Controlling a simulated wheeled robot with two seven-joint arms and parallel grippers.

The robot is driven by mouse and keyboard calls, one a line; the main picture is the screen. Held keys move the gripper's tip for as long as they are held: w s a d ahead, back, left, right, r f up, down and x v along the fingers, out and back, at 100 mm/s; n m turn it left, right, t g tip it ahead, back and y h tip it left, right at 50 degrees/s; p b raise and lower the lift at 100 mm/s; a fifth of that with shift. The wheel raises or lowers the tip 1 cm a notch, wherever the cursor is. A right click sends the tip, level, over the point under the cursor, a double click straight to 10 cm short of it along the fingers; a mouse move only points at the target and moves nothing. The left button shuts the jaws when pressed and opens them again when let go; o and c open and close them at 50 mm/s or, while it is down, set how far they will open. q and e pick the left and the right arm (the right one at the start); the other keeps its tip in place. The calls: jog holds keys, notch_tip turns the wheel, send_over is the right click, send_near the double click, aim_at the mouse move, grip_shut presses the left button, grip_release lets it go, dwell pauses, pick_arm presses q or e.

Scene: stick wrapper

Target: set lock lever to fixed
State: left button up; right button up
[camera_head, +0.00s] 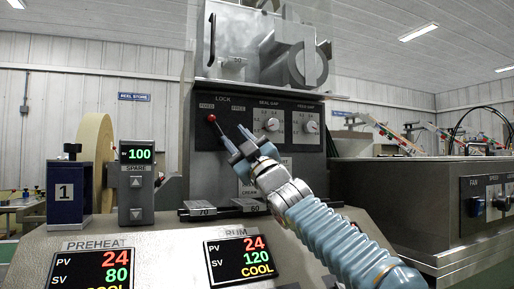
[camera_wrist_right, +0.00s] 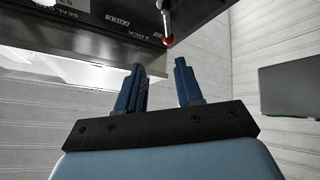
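The lock lever (camera_head: 211,118) has a red ball on a thin pale rod. It stands on the dark panel under the word LOCK, with FIXED printed at left and FREE at right. In the head view its ball lies up and left, just below FIXED, and the rod slants down to the right. My right gripper (camera_head: 233,136) is open and empty, just right of the ball. In the right wrist view, the red ball (camera_wrist_right: 168,41) shows beyond the gap between the open fingers (camera_wrist_right: 158,68), apart from them. The rod's lower end is hard to make out. My left gripper is not in view.
SEAL GAP knob (camera_head: 271,125) and FEED GAP knob (camera_head: 311,127) sit right of the lever. Below are tabs marked 70 (camera_head: 203,211) and 60 (camera_head: 250,206). A metal cabinet (camera_head: 400,190) is at right.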

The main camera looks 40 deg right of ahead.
jog(key=s, duration=0.8)
